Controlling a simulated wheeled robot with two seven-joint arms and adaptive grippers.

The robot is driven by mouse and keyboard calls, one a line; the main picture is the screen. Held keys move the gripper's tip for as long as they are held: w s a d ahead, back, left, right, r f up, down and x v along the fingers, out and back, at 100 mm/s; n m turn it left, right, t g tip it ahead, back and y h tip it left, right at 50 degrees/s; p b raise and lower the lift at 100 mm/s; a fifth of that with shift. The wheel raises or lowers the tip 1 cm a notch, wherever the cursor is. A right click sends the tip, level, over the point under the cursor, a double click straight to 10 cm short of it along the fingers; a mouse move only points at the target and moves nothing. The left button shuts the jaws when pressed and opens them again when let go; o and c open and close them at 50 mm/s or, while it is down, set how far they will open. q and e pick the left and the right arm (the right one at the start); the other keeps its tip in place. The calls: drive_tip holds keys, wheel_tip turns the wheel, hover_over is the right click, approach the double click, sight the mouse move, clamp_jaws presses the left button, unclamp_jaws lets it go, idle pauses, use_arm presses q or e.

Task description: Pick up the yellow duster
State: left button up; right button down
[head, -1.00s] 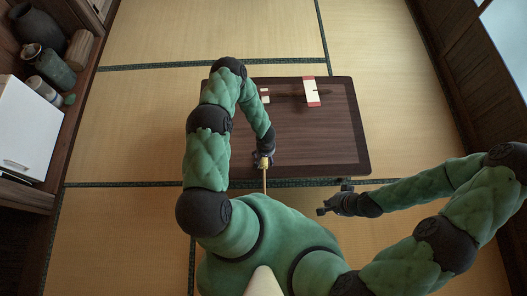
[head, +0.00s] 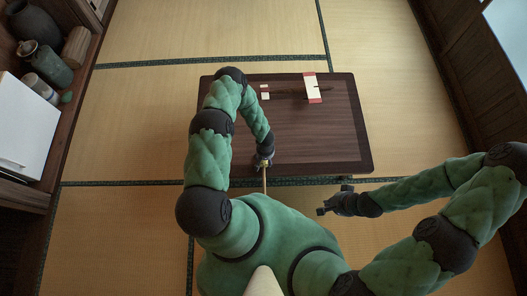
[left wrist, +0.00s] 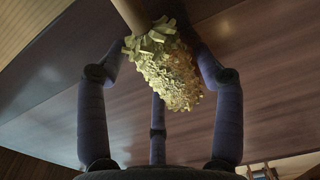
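The yellow duster has a fluffy yellow head and a tan stick handle. In the head view its handle (head: 264,181) points toward me past the front edge of the low dark table (head: 325,135), while its head is mostly covered by my left gripper. In the left wrist view the fluffy head (left wrist: 167,70) sits between my fingers. My left gripper (head: 264,161) is at the table's front edge with its fingers spread around the duster's head. Whether the fingertips touch it is hard to see. My right gripper (head: 322,210) is empty, right of my body, in front of the table.
A red-and-white item (head: 312,88) lies across a dark stick (head: 285,92) at the table's back, with small white pieces (head: 265,96) beside it. Shelves with jars (head: 52,64) and a white box (head: 25,125) stand at left. Tatami floor around the table is clear.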

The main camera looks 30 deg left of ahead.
use_arm(q)
drive_tip(key=c, duration=0.7)
wheel_tip(320, 180, up, 28)
drive_tip(key=p, duration=1.1)
drive_tip(key=shift+p, duration=0.4)
